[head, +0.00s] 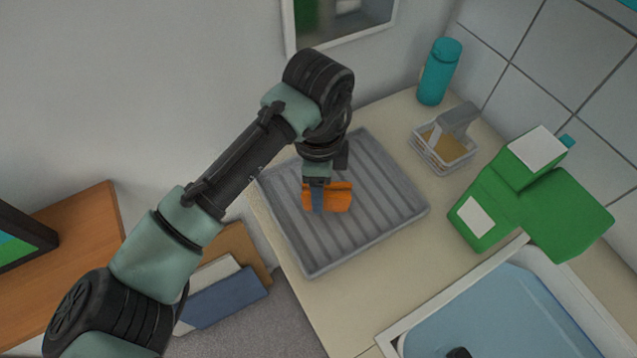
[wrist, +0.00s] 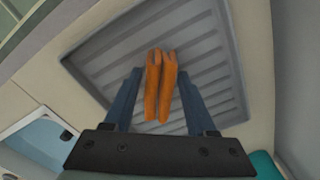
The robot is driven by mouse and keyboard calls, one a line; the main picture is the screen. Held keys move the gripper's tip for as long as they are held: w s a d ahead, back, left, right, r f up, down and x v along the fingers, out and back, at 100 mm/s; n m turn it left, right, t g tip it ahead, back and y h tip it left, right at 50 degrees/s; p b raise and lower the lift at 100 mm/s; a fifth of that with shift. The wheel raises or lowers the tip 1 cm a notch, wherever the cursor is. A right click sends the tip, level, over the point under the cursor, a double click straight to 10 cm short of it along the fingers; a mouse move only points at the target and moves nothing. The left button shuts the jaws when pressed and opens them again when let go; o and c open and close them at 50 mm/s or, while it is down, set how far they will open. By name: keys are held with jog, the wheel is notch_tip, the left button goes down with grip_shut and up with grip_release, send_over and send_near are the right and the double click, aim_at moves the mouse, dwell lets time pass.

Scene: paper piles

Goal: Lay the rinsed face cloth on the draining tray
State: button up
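The orange face cloth (head: 341,197) is a folded bundle over the middle of the grey ribbed draining tray (head: 388,232). It appears to rest on the ribs, though the contact is not clear. In the wrist view the cloth (wrist: 153,88) shows as two long lobes side by side, over the tray (wrist: 95,58). My gripper (head: 318,208) points down at the cloth, one blue finger in front of it. In the wrist view my gripper (wrist: 160,75) has a finger on each side of the cloth, with a narrow gap at both, so it looks open around it.
A wire basket with a sponge (head: 445,150) and a teal bottle (head: 438,75) stand behind the tray. A blue basin (head: 490,315) lies at front right. Bare counter (head: 345,310) shows in front of the tray.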

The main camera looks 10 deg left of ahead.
jog(key=shift+o, duration=0.9)
notch_tip(320, 180, up, 12)
jog(key=p, duration=0.1)
jog(key=shift+r, duration=0.2)
